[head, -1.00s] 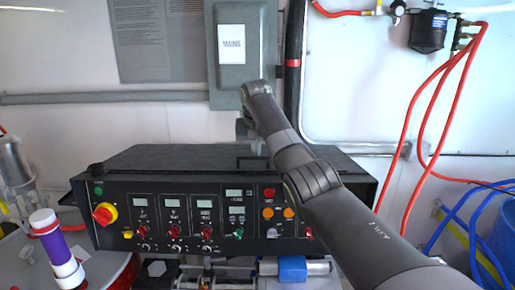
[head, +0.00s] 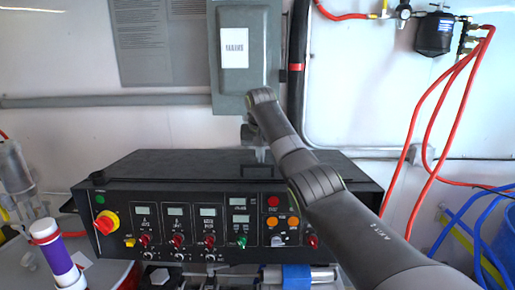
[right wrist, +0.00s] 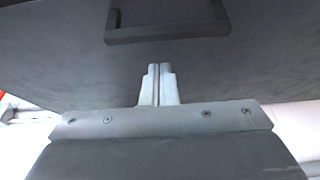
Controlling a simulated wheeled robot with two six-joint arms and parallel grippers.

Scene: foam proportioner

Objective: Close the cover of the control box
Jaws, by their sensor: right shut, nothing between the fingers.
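The control box (head: 208,222) is a wide black box with knobs, small displays and lights on its front, in the middle of the head view. Its black cover (head: 190,163) forms the top and looks nearly flat; I cannot tell whether it is fully down. My right gripper (head: 261,154) points down at the rear part of the cover, its tips close to it. In the right wrist view the gripper (right wrist: 158,84) is shut and empty, in front of the dark cover (right wrist: 70,62) with a black handle (right wrist: 168,34). Contact is unclear. My left gripper is not in view.
A grey electrical box (head: 247,85) hangs on the wall behind, close to my right wrist. A purple and white cylinder (head: 57,260) stands at the lower left. Red hoses (head: 440,100) and blue hoses (head: 462,225) hang at the right.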

